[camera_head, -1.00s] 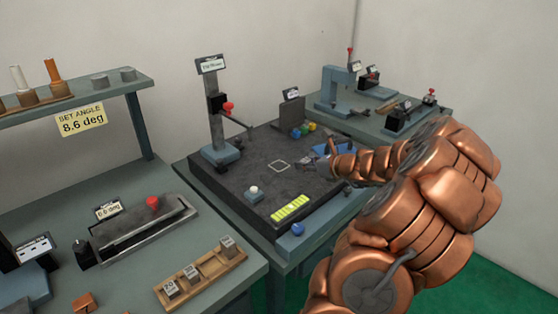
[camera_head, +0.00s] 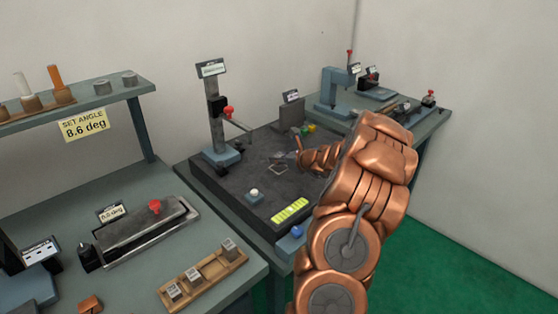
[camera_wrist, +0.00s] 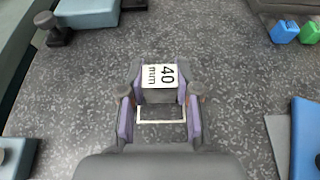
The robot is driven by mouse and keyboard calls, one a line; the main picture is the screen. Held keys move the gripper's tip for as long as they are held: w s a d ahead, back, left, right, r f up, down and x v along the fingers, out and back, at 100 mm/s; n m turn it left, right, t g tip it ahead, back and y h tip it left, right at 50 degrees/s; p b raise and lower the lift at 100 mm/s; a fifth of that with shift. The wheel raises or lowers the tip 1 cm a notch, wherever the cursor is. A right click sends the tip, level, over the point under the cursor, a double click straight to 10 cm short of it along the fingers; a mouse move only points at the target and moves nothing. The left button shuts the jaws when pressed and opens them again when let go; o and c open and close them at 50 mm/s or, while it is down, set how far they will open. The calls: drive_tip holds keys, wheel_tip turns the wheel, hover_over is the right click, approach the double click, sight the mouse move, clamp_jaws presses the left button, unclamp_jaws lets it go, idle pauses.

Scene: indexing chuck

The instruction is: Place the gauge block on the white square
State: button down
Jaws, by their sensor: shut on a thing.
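The gauge block (camera_wrist: 160,84) shows in the wrist view with a white top label reading 40 mm. My gripper (camera_wrist: 160,100) is shut on it, one purple-sided finger at each side. The white square (camera_wrist: 162,122) is an outline on the dark speckled plate. Part of it shows between my fingers, just below the block in the wrist picture; the rest is hidden. In the head view the white square (camera_head: 279,171) lies mid-plate, with my gripper (camera_head: 290,158) right beside or over it. The block's height above the plate is hard to tell.
The dark plate (camera_head: 240,187) carries a stand with a red knob (camera_head: 228,112) at its back left, a white button (camera_head: 254,194) and a yellow-green strip (camera_head: 290,210). Blue and green pieces (camera_wrist: 285,32) lie at the wrist view's upper right. A wooden tray (camera_head: 205,275) holds other blocks.

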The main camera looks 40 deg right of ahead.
drive_tip(key=shift+f, duration=0.55)
drive_tip(key=shift+f, duration=0.15)
drive_tip(key=c, duration=0.8)
unclamp_jaws()
drive_tip(key=shift+s+r, duration=0.25)
drive_tip(key=b+v, duration=0.1)
drive_tip(key=v, duration=1)
drive_tip(key=shift+s+a+r, duration=0.1)
drive_tip(key=shift+s+r, duration=0.05)
drive_tip(key=shift+s, duration=0.05)
